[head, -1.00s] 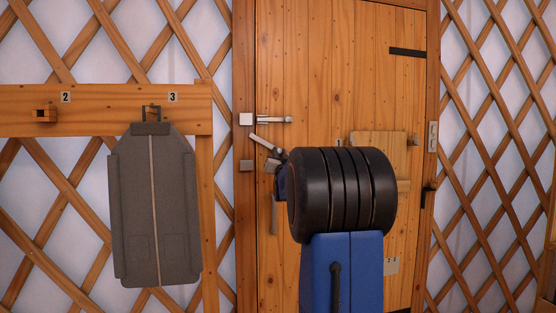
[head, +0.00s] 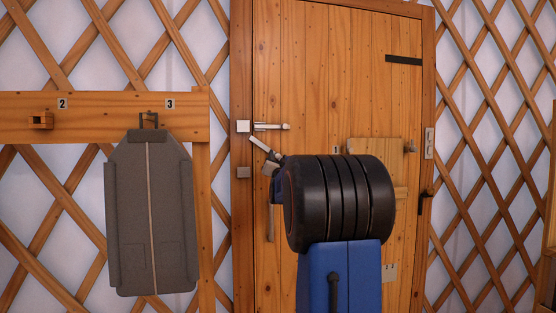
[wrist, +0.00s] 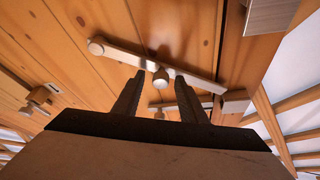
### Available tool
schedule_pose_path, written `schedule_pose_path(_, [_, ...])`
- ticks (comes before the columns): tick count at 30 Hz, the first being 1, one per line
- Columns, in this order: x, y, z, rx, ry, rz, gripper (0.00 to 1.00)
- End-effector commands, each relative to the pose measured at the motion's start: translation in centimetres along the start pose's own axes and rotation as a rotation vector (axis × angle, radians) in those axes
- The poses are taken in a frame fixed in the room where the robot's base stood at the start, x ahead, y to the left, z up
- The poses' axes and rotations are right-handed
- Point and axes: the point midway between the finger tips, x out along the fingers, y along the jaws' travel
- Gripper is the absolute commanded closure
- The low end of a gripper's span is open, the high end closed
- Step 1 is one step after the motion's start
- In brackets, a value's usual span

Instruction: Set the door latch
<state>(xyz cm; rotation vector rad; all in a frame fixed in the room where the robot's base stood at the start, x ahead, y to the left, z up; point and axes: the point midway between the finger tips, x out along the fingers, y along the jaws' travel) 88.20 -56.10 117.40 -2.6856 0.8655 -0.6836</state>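The lower door latch is a flat metal bar (head: 260,146) on the left side of the wooden door. It tilts, its free end up and left, above the lower square keeper (head: 243,172) and apart from it. In the wrist view the bar (wrist: 120,54) carries a round knob (wrist: 162,78). My gripper (wrist: 160,80) is open, a finger on each side of the knob, with gaps visible. In the head view my dark wrist hides the fingers and part of the bar. An upper latch bar (head: 270,126) lies about level beside its keeper (head: 243,126).
A grey bag-like panel (head: 150,215) hangs from hook 3 on a wooden rail (head: 90,103) at left. An empty wooden peg (head: 41,121) is by label 2. A small wooden panel with a knob (head: 410,146) is on the door. Lattice walls flank the door.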

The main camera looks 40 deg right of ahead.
Motion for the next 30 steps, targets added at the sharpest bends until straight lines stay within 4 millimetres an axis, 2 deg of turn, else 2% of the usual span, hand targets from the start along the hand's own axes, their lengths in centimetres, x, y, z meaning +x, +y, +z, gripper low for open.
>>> schedule_pose_path(5, [-0.2,0.0,0.1,0.0,-0.001,0.0,0.62])
schedule_pose_path(10, [-1.8,0.0,0.0,0.0,-0.002,0.0,0.62])
schedule_pose_path(30, [-14.5,0.0,0.0,0.0,-0.001,0.0,0.62])
